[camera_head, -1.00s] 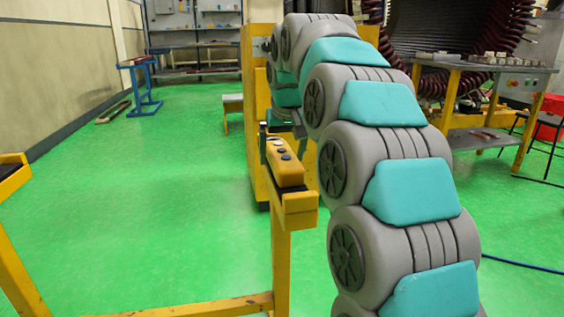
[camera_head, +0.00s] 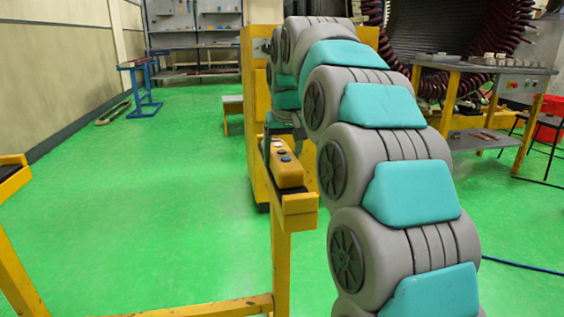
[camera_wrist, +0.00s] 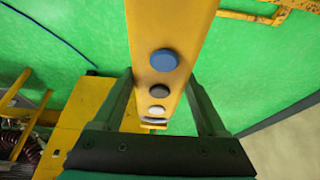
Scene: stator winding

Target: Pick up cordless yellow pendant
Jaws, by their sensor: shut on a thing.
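The yellow pendant (camera_head: 288,172) is a long box with a row of round buttons on its upper face. Its near end lies over the yellow stand (camera_head: 299,203). I cannot tell whether it still touches the stand. My gripper (camera_head: 270,143) is at its far part, partly hidden behind my arm. In the wrist view the pendant (camera_wrist: 172,25) runs between the two dark fingers of my gripper (camera_wrist: 160,85), which are shut on its sides. Blue, dark and white buttons face the wrist camera.
A yellow cabinet (camera_head: 254,100) stands right behind the pendant. A workbench (camera_head: 470,68) with small parts is at the right, and a blue stand (camera_head: 146,85) is at the back left.

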